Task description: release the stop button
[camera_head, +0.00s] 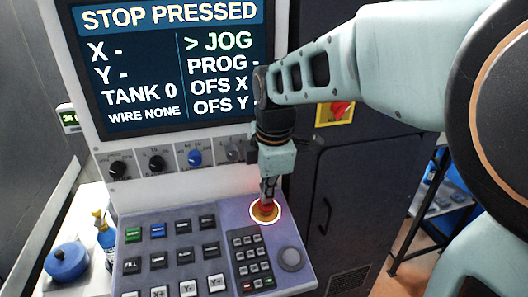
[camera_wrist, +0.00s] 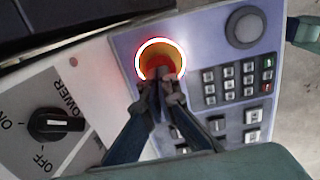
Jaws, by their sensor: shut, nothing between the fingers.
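The stop button (camera_head: 265,213) sits at the upper right of the sloped control panel (camera_head: 205,218), inside a glowing ring. In the wrist view the stop button (camera_wrist: 151,60) shows red and yellow within the bright ring. My gripper (camera_head: 267,200) points down at the button, and its fingers are shut and empty. In the wrist view the gripper tips (camera_wrist: 160,78) overlap the button's lower part and hide some of it. I cannot tell whether they touch it. The screen (camera_head: 165,60) reads STOP PRESSED.
A keypad (camera_head: 251,260) and a round grey knob (camera_head: 290,258) lie close to the button. A row of knobs (camera_head: 157,162) runs below the screen. A POWER switch (camera_wrist: 55,124) shows in the wrist view. A dark cabinet (camera_head: 345,200) stands at right, a blue container (camera_head: 67,262) at left.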

